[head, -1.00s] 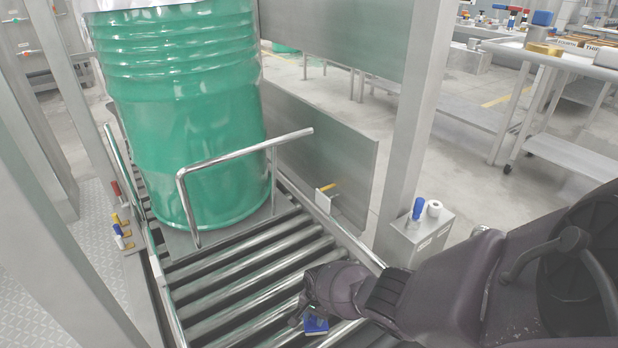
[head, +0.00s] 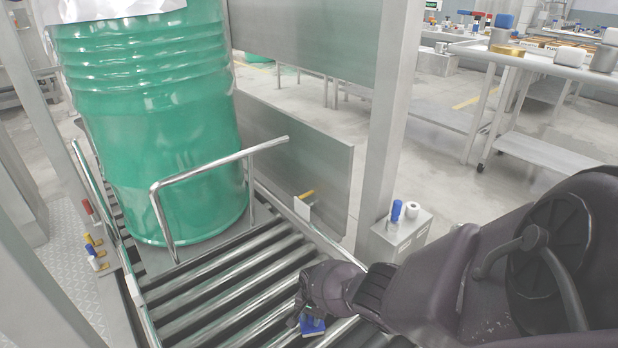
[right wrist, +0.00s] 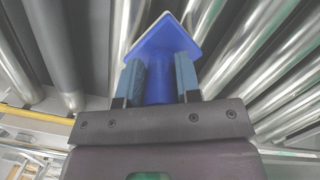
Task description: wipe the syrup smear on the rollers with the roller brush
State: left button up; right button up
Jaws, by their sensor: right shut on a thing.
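The roller brush is a blue block with a pale edge (head: 313,327), low in the head view over the rollers. My right gripper (head: 303,314) is shut on it. In the right wrist view the blue brush (right wrist: 160,50) sits between the two fingers of my right gripper (right wrist: 158,85), its flat head toward the rollers. The metal rollers (head: 225,298) run across the conveyor in front of the drum. I cannot make out the syrup smear, and I cannot tell whether the brush touches the rollers. My left gripper is not in view.
A large green drum (head: 150,130) stands on the conveyor behind a bent steel rail (head: 205,171). A steel post (head: 388,120) and a small box (head: 396,237) with a blue-handled item stand to the right. Several colored handles (head: 92,245) are at the left side.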

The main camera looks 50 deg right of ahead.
aim_at(303, 331)
jog(key=shift+a+f, duration=0.1)
